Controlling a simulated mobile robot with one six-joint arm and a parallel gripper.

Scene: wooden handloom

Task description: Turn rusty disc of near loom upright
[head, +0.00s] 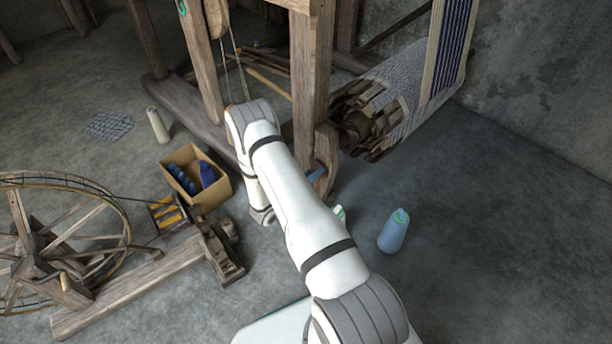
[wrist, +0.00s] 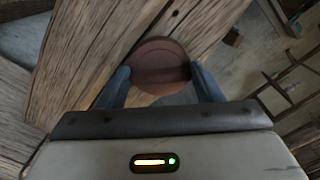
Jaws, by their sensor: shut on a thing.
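The rusty disc (wrist: 160,62) shows in the wrist view as a round, reddish-brown plate against a wooden upright post (wrist: 95,60) of the loom. My gripper (wrist: 160,84) has its two blue fingers on either side of the disc and is shut on it. In the head view my gripper (head: 316,174) is mostly hidden behind my white arm, with only a bit of blue finger showing near the foot of the loom's front post (head: 309,80). The disc is hidden there.
A striped cloth (head: 440,60) hangs from the loom at the upper right. A cardboard box (head: 213,193) with blue yarn, a pale cone (head: 158,126) and a spinning wheel (head: 62,240) are left.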

